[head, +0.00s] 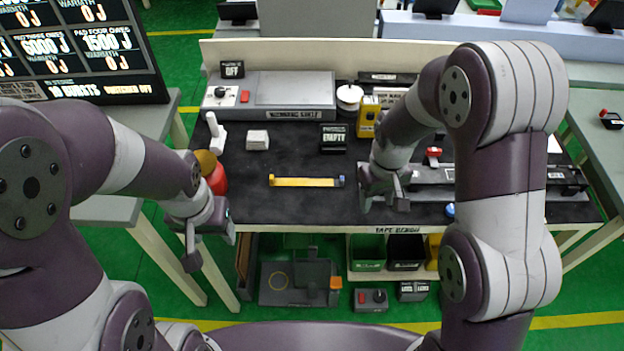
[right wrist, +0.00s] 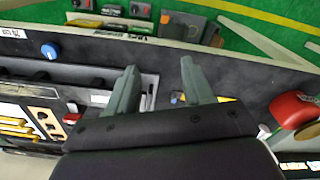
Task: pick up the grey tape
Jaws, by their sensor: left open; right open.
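I cannot clearly make out a grey tape in either view. A yellow strip (head: 306,182) with an orange end and a blue end lies on the dark mat, left of my right gripper. My right gripper (head: 384,203) is open over the mat beside the grey rail fixture (head: 433,195). Its two fingers (right wrist: 158,66) stand apart with nothing between them in the right wrist view. Part of the yellow strip (right wrist: 226,99) shows behind one finger there. My left gripper (head: 210,247) is open and empty, in front of the bench's left front corner.
A red and brown object (head: 215,180) and a white stand (head: 216,132) are at the bench's left. A white spool (head: 349,96) and a yellow device (head: 366,117) stand at the back. Green and black bins (head: 367,250) sit below. The mat's left middle is mostly clear.

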